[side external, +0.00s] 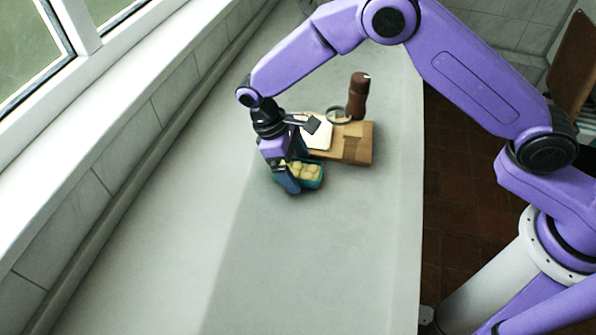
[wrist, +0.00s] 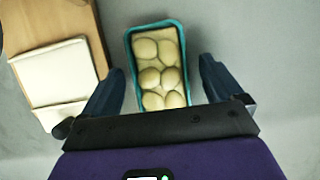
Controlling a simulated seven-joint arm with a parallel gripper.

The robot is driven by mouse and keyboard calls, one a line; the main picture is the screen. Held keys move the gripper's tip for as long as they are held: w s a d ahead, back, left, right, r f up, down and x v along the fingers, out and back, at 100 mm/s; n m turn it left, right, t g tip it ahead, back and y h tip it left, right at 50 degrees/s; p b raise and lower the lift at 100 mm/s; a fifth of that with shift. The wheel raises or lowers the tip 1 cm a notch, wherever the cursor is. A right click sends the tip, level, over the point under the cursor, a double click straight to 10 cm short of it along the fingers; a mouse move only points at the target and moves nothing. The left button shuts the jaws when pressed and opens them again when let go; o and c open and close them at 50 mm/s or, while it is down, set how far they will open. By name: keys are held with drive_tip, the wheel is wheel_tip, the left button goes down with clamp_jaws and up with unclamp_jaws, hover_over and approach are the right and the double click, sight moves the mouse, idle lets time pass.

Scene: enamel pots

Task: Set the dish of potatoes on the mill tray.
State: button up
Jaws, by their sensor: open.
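The dish of potatoes is a teal rectangular dish (wrist: 184,43) holding several pale potatoes (wrist: 157,72); it also shows in the side view (side external: 314,184). It rests on the grey counter just in front of the mill tray. The mill tray is a wooden tray (side external: 357,148) bearing a tall dark brown mill (side external: 357,98); its edge shows at the upper left of the wrist view (wrist: 84,22). My gripper (wrist: 161,66) is open, with one finger on either side of the dish and a visible gap on both sides. In the side view, my gripper (side external: 287,183) partly hides the dish.
A white, flat-looking item (side external: 317,134) lies on the tray's left part, also in the wrist view (wrist: 55,74). A round ring-shaped thing (side external: 338,115) is beside the mill. The counter (side external: 300,260) is clear toward the camera. A window ledge runs along the left.

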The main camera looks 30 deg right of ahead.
drive_tip(key=shift+f, duration=0.25)
idle(0.4)
drive_tip(key=c, duration=1.2)
